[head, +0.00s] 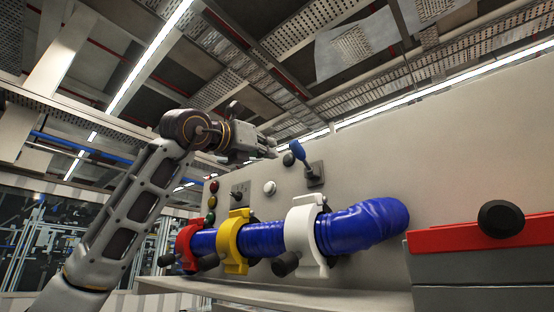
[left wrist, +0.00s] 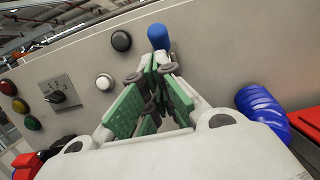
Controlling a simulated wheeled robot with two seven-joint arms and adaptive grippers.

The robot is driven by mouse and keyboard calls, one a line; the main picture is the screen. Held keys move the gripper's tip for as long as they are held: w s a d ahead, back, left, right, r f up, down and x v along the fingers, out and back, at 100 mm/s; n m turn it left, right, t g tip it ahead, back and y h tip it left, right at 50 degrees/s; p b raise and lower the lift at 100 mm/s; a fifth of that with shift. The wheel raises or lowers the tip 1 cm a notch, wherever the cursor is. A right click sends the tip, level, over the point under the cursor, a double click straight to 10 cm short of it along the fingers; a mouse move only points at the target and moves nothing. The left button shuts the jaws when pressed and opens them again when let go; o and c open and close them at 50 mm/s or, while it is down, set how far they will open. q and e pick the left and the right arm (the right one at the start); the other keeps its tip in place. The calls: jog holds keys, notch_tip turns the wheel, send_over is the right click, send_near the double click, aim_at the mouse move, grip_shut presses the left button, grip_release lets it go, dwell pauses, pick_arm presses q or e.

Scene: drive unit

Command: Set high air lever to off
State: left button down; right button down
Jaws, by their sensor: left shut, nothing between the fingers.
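A lever with a blue handle (head: 299,151) stands on a grey base plate on the upright panel (head: 370,150). The handle points up and to the left in the head view. In the left wrist view the blue handle (left wrist: 158,37) shows just beyond the fingertips, with its base hidden behind them. My left gripper (head: 268,148) is shut and empty, beside the lever on its left. Its green-padded fingers (left wrist: 153,72) point at the panel near the handle in the left wrist view. I cannot tell whether they touch it. My right gripper is not in view.
A black button (left wrist: 121,40), a white button (left wrist: 105,82) and a rotary switch (left wrist: 57,92) sit left of the lever. Red, amber and green lamps are farther left. A thick blue hose (head: 360,222) in red, yellow and white clamps runs below. A red-topped box (head: 460,237) stands right.

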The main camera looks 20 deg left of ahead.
pick_arm(q)
jog(key=shift+s+a+r, duration=0.25)
jog(key=shift+s, duration=0.4)
jog(key=shift+s+a+r, duration=0.2)
jog(key=shift+s+r, duration=0.1)
jog(key=shift+s, duration=0.3)
jog(key=shift+s+a+r, duration=0.25)
jog(key=shift+s, duration=0.4)
